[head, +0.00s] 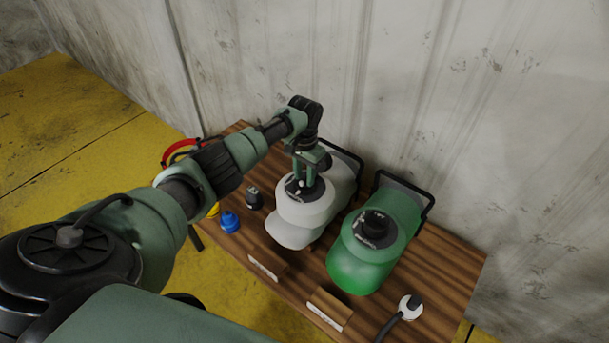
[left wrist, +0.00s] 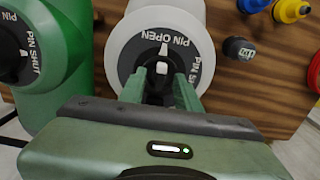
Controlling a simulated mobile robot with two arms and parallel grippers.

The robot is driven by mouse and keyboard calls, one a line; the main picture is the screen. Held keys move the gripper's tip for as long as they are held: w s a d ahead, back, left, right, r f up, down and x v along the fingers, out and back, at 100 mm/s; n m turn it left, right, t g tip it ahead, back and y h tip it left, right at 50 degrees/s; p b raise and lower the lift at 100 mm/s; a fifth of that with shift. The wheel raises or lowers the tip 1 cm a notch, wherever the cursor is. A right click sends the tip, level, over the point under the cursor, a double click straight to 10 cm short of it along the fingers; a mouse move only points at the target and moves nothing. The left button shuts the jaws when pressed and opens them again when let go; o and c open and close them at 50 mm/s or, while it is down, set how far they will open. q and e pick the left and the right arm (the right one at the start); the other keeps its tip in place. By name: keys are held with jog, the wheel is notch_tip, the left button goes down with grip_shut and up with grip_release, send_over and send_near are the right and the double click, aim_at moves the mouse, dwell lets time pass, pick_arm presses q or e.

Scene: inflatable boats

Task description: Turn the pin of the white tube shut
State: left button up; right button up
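The white tube (head: 292,232) lies on the wooden table, with a round dark dial on its top. In the left wrist view its dial (left wrist: 128,58) reads PIN OPEN at the top and PIN SHUT at the right. The pin (left wrist: 162,68) is in the middle, and a white mark points up at PIN OPEN. My left gripper (head: 304,178) is over this dial from above. In the left wrist view its two fingers (left wrist: 162,82) stand apart, one on each side of the pin. I cannot tell whether they touch it. My right gripper is not in view.
A green tube (head: 352,270) with a similar dial lies right of the white one. Small blue (head: 230,221) and dark (head: 254,197) fittings stand to the left. A hose end (head: 411,306) and label blocks (head: 330,308) are near the front. A wall rises behind the table.

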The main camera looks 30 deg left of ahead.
pick_arm(q)
jog(key=shift+f, duration=0.35)
grip_shut()
